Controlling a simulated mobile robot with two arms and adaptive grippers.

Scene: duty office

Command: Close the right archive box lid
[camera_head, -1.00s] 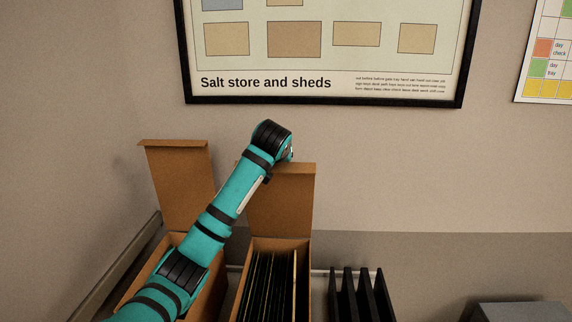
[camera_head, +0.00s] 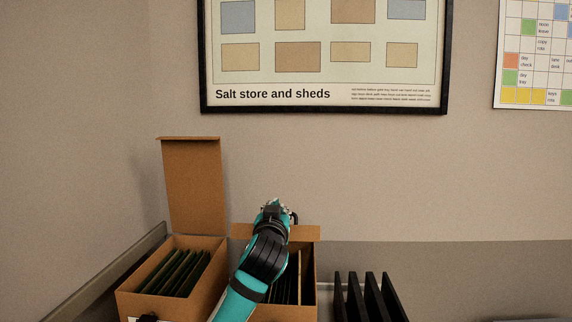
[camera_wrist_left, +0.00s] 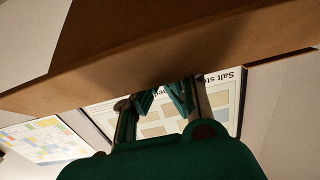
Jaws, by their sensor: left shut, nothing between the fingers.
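The right archive box (camera_head: 308,290) is brown cardboard and holds dark folders. Its lid (camera_head: 306,233) shows as a narrow strip at the back of the box, tipped well away from upright, with the folders in view below it. My left gripper (camera_head: 280,208) is shut and empty at the lid, and my forearm hides the lid's middle and part of the box. In the left wrist view, brown cardboard (camera_wrist_left: 150,60) fills a wide band close to the fingers (camera_wrist_left: 165,100). I cannot tell whether they touch it. My right gripper is not in view.
The left archive box (camera_head: 200,285) stands beside it with its lid (camera_head: 193,185) upright and folders inside. A black rack (camera_head: 370,297) stands to the right. A framed poster (camera_head: 325,108) and a calendar (camera_head: 530,60) hang on the wall behind.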

